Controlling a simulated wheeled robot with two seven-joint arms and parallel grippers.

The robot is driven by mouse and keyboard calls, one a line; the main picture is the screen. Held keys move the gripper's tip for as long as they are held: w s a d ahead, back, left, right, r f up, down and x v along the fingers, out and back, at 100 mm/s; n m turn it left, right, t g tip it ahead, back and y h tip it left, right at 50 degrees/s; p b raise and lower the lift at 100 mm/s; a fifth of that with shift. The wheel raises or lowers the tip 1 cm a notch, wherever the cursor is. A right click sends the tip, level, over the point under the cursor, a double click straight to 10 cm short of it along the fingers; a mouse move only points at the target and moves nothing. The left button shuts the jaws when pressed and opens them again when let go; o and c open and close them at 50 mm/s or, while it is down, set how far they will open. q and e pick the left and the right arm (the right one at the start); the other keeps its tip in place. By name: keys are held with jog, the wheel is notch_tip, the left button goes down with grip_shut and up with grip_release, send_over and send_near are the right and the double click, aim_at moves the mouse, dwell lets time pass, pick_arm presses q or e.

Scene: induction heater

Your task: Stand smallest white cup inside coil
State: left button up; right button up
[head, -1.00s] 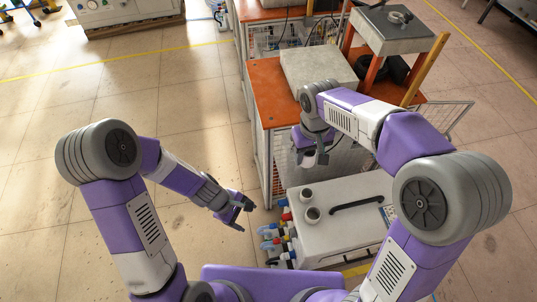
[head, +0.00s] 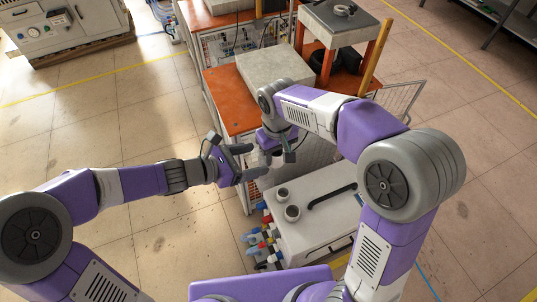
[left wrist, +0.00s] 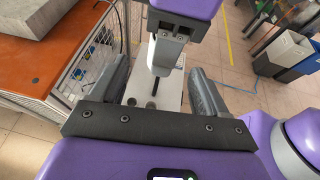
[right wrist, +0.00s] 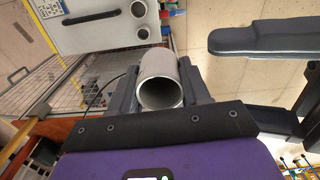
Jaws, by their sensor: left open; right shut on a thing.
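My right gripper (head: 276,148) is shut on a white cup, and the right wrist view shows the cup (right wrist: 160,82) between its fingers with the open mouth facing the camera. My left gripper (head: 248,162) is open and close beside the right one. In the left wrist view the right gripper's parts lie between and beyond the open left fingers (left wrist: 160,68). Two other white cups stand on the white box: one farther back (head: 282,194), one nearer (head: 292,213). A small grey ring-like piece (head: 342,10) sits on the raised grey block; I cannot tell if it is the coil.
The white box (head: 320,235) has a black handle (head: 332,195) and coloured connectors (head: 262,235) on its left side. Behind it an orange-topped bench (head: 232,105) carries a pale slab (head: 275,68). A wooden post (head: 376,55) stands by the raised grey block (head: 340,24).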

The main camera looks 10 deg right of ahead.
aim_at(274, 155)
pick_arm(q)
jog(key=x, duration=0.7)
jog(key=shift+w+d+f, duration=0.15)
jog(key=shift+d+f, duration=0.05)
jog(key=shift+d, duration=0.1)
